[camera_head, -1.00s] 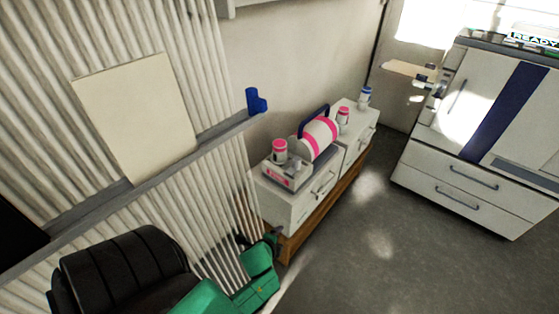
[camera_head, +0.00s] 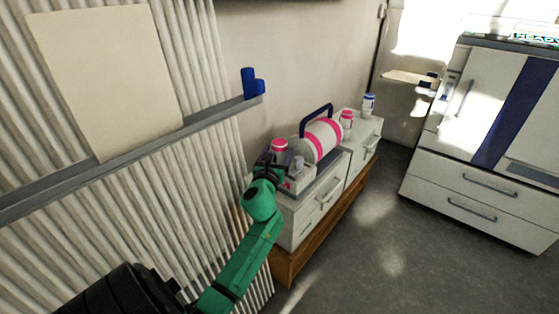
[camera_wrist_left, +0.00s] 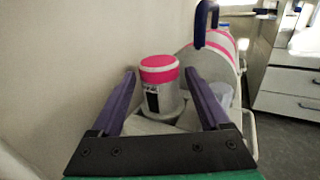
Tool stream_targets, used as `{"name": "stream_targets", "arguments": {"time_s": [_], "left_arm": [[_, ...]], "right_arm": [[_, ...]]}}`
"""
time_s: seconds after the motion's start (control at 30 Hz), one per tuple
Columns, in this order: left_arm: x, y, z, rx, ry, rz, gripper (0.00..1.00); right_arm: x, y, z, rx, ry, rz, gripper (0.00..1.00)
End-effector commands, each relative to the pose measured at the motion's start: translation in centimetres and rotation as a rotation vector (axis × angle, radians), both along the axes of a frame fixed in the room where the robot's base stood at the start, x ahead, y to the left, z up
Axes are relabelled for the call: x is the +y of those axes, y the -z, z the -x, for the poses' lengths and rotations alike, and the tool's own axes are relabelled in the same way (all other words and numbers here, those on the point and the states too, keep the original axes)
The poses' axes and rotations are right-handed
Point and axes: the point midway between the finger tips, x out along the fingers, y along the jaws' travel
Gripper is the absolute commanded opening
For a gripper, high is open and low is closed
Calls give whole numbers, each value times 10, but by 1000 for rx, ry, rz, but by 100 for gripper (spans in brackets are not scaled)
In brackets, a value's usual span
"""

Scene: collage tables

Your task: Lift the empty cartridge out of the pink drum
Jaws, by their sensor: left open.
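The pink drum (camera_head: 317,143) is a white cylinder lying on its side, with pink bands and a blue handle, on the low white cabinet. It also shows behind the right finger in the left wrist view (camera_wrist_left: 208,63). A white cartridge with a pink cap (camera_head: 280,146) stands upright in front of the drum. In the left wrist view this cartridge (camera_wrist_left: 160,90) appears between the fingers, farther off, its base partly hidden. My left gripper (camera_wrist_left: 160,76) is open and empty. In the head view, the left gripper (camera_head: 268,170) is near that cartridge. I cannot tell whether another cartridge is inside the drum.
Another pink-banded bottle (camera_head: 347,119) and a blue-capped bottle (camera_head: 368,105) stand farther back on the white cabinet (camera_head: 318,205). A corrugated wall with a grey rail (camera_head: 140,146) runs along the left. Open floor (camera_head: 385,235) lies to the right, before a large cabinet (camera_head: 480,195).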

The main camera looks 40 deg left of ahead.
Motion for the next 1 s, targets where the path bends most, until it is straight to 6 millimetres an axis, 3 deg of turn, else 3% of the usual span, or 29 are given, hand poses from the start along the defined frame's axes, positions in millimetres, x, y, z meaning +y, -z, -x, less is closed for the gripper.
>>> {"name": "stream_targets", "arguments": {"time_s": [0.13, 0.37, 0.4, 0.6, 0.9, 1.0], "left_arm": [[14, 1, -24, 0, -1, 1, 79], [16, 0, -29, 1, 1, 2, 79], [16, 0, -29, 1, 1, 2, 72], [16, 1, -28, 1, 1, 2, 0], [15, -2, -28, 0, 1, 1, 0], [14, -7, -28, 0, 1, 0, 0]], "right_arm": [[16, 15, -8, -71, -10, -48, 100], [19, 14, -11, -91, -12, -60, 100], [19, 14, -11, -91, -12, -60, 100], [19, 14, -11, -91, -12, -60, 100], [18, 14, -9, -82, -12, -55, 100], [11, 5, -8, -54, -7, -33, 100]]}}
